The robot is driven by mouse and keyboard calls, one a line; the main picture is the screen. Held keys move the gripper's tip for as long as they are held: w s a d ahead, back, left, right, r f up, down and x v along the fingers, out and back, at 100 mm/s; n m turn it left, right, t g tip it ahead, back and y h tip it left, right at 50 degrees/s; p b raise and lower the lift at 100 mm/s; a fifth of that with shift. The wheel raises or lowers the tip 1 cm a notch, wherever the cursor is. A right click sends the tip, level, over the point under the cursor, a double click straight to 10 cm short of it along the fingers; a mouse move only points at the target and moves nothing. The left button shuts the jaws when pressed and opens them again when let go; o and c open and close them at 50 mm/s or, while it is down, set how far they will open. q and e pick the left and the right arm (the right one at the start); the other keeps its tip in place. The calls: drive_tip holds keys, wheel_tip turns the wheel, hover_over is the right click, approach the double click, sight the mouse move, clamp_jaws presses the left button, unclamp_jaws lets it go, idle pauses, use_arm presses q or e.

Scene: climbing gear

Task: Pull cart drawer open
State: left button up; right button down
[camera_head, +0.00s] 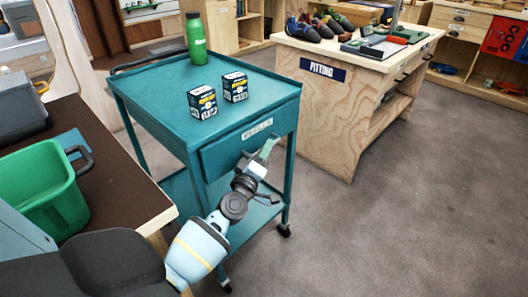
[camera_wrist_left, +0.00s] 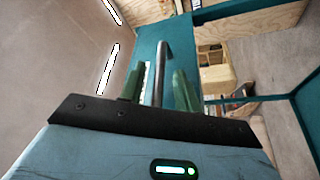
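The teal cart (camera_head: 150,82) stands in the middle of the head view, with its drawer (camera_head: 222,153) under the top on the side facing me. The drawer front carries a white label (camera_head: 257,128) and looks shut. My left gripper (camera_head: 266,149) is right at the drawer front. In the left wrist view, the dark bar handle (camera_wrist_left: 160,68) runs between the two green fingers of my left gripper (camera_wrist_left: 158,84). Gaps show on both sides of the bar, so the fingers are open around it. The handle is mostly hidden by the gripper in the head view. My right gripper is out of view.
A green bottle (camera_head: 196,40) and two small boxes (camera_head: 202,102) (camera_head: 235,86) stand on the cart top. A brown table with a green bin (camera_head: 50,203) is at left. A wooden fitting bench (camera_head: 330,105) stands behind right. The floor at right is clear.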

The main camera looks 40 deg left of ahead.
use_arm(q)
drive_tip(key=shift+c, duration=0.2)
clamp_jaws()
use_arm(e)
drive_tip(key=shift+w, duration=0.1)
